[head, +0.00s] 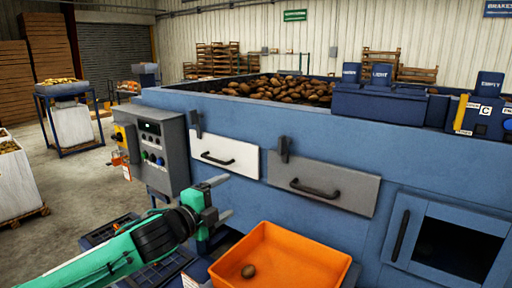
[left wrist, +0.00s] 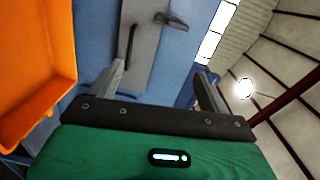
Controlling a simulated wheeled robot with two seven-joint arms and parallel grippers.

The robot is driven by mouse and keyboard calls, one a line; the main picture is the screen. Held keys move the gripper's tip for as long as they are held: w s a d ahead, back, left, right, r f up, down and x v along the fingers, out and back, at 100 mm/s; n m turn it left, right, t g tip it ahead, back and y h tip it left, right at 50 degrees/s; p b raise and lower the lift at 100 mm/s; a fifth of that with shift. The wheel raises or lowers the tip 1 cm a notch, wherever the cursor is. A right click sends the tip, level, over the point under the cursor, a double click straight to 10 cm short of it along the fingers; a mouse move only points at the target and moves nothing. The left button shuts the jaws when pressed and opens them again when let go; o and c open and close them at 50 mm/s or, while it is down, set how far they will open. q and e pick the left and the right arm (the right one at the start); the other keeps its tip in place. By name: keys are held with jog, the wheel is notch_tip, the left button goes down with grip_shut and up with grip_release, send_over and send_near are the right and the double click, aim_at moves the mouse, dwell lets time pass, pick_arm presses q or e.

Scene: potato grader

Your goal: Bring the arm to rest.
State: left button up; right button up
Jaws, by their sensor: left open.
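My left arm comes in from the lower left in the head view. Its gripper (head: 222,197) is open and empty, pointing right in front of the blue machine (head: 330,165). The fingers are spread apart beside the grey control box (head: 168,155) and above and left of the orange bin (head: 290,245). In the left wrist view the two fingers (left wrist: 160,78) stand apart with nothing between them; a grey panel with a dark handle (left wrist: 130,45) shows beyond. My right gripper is not in view.
The orange bin holds one potato (head: 249,271). A white drawer (head: 225,155) and a grey drawer (head: 320,185) with handles are on the machine front. Potatoes (head: 285,88) fill its top. Open concrete floor (head: 75,185) lies to the left.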

pick_arm(q)
jog(key=s+a+f+n+g+y, duration=0.25)
jog(key=s+f+n, duration=0.45)
jog(key=f, duration=0.4)
jog(key=s+a+f+n+g+y, duration=0.1)
jog(key=s+f+n+y, duration=0.2)
jog(key=s+f+n, duration=0.55)
jog(key=s+a+f+n+g+y, duration=0.2)
jog(key=s+a+f+n+g, duration=0.15)
jog(key=s+a+f, duration=0.6)
jog(key=s+a+f+n+g+y, duration=0.3)
jog(key=s+f, duration=0.4)
jog(key=s, duration=0.7)
notch_tip(320, 180, down, 31)
jog(key=s+d+g, duration=0.1)
jog(key=g, duration=0.1)
jog(key=s+a+f+g, duration=0.1)
jog(key=s+a+f, duration=0.2)
jog(key=s+f, duration=1.6)
jog(key=shift+s+a+f+m, duration=0.2)
jog(key=shift+f+m, duration=0.1)
jog(key=shift+f, duration=0.25)
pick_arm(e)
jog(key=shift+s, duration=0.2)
pick_arm(q)
jog(key=shift+h, duration=0.25)
